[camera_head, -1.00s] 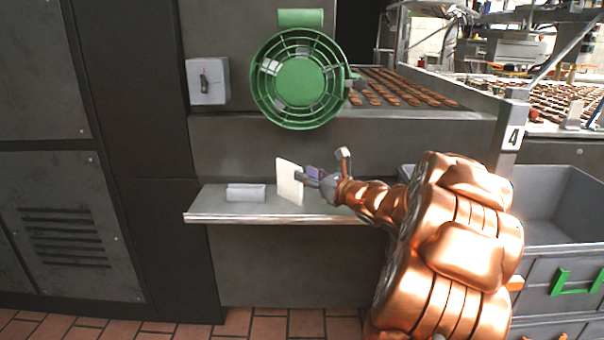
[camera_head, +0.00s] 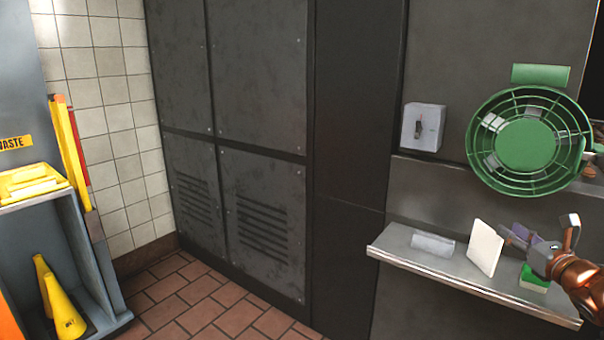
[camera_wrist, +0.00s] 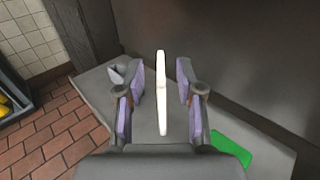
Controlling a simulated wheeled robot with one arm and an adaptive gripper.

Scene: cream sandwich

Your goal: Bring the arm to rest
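My gripper (camera_head: 538,236) is at the right of the head view, over the metal shelf. Its purple-padded fingers are spread open. A thin white slab (camera_head: 485,247) stands on edge on the shelf, just left of the fingers in the head view. In the wrist view the slab (camera_wrist: 161,92) appears edge-on between the fingers, with a gap on each side. Nothing is held. Most of my arm is outside the head view.
The shelf (camera_head: 400,247) also carries a small grey block (camera_head: 433,244) and a green item (camera_head: 534,279). A green round fan-like guard (camera_head: 525,145) hangs above. Grey cabinets (camera_head: 255,190) and open tiled floor (camera_head: 195,300) lie left, then a waste stand with yellow cones (camera_head: 62,305).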

